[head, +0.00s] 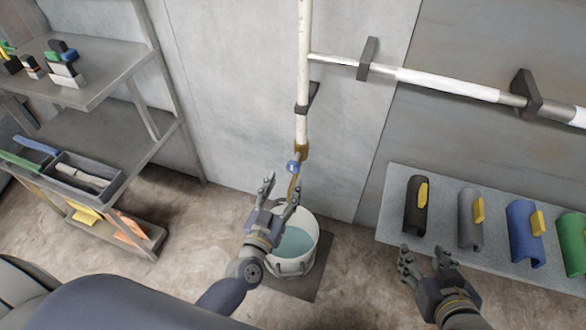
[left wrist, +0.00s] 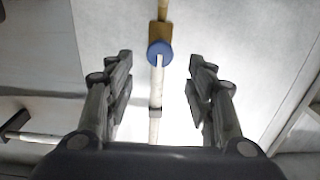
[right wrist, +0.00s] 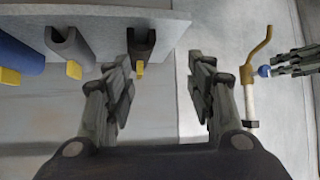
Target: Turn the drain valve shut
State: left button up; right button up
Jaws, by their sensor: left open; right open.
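The drain valve is a brass fitting (head: 301,151) low on a white vertical pipe (head: 304,60), with a round blue knob (head: 292,167) and a curved spout below. In the left wrist view the blue knob (left wrist: 160,50) carries a white bar standing along the pipe's line. My left gripper (head: 281,188) is open and empty just below and in front of the knob. In its wrist view the knob lies between and beyond the spread fingers, apart from them. The right wrist view also shows the knob (right wrist: 264,71) beside my left fingers. My right gripper (head: 422,260) is open and empty by the bench.
A white bucket (head: 292,267) of bluish water stands on a dark mat under the spout. At right, a grey bench (head: 397,184) bears several curved pipe covers with yellow tabs. A horizontal pipe (head: 440,84) crosses the wall above. Metal shelves (head: 100,70) stand at left.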

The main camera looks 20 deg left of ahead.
aim_at(292, 168)
pick_arm(q)
jog(key=w+b, duration=0.1)
jog(key=w, duration=0.5)
jog(key=shift+w+d+f, duration=0.1)
jog(key=shift+w, duration=0.8)
pick_arm(e)
jog(key=w+a+r+t+y, duration=0.1)
jog(key=w+a+r+t, duration=0.1)
jog(key=w+r+t, duration=0.2)
jog(key=shift+w+r, duration=0.3)
jog(key=shift+r, duration=1.1)
jog(key=shift+a, duration=0.1)
pick_arm(q)
jog(key=c, duration=1)
